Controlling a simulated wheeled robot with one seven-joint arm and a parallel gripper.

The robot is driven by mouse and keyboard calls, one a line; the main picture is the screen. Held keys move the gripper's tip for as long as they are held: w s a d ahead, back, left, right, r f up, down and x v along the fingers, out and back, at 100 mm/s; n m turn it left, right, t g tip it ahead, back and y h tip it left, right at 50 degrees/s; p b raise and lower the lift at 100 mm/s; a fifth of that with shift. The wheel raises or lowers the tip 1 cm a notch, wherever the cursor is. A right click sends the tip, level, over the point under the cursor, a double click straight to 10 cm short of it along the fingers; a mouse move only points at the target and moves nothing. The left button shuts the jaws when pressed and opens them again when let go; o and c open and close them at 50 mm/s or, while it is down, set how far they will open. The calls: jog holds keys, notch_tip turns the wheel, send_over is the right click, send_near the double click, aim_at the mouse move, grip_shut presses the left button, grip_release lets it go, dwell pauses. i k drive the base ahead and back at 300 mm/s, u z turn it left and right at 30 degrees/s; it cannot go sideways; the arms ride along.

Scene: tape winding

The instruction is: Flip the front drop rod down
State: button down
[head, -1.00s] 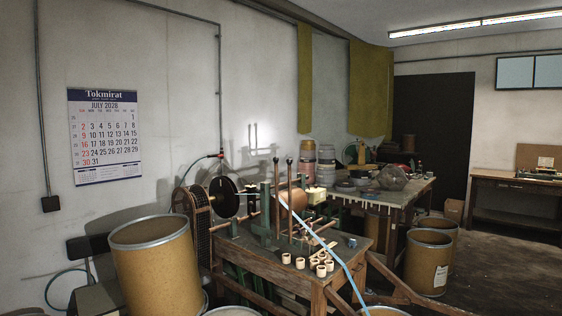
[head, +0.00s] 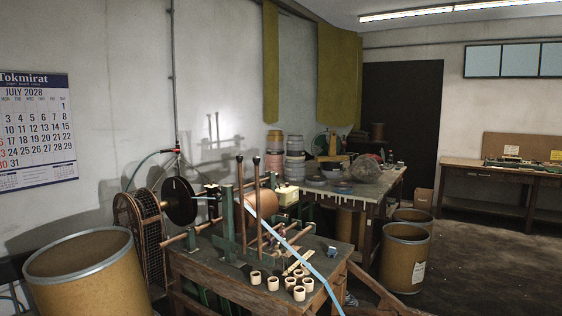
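A winding machine with a green frame (head: 227,215) stands on a wooden bench (head: 213,268). Two thin brown rods with dark tips rise upright from it, a left rod (head: 241,185) and a right rod (head: 257,190). I cannot tell for sure which one is the front drop rod. A brown roll (head: 268,203) sits just behind and to the right of the rods. A light-blue tape (head: 305,262) slants from the machine down to the right, past the bench's front. My gripper is not in view.
Several small cream rings (head: 299,293) lie on the bench front. A large drum (head: 85,275) stands at the front left, and another drum (head: 404,258) to the right. A cluttered table (head: 350,190) stands behind. The floor at right (head: 480,265) is clear.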

aim_at(255, 160)
jog(key=u, duration=0.2)
jog(key=i, duration=1.6)
jog(key=u, duration=0.5)
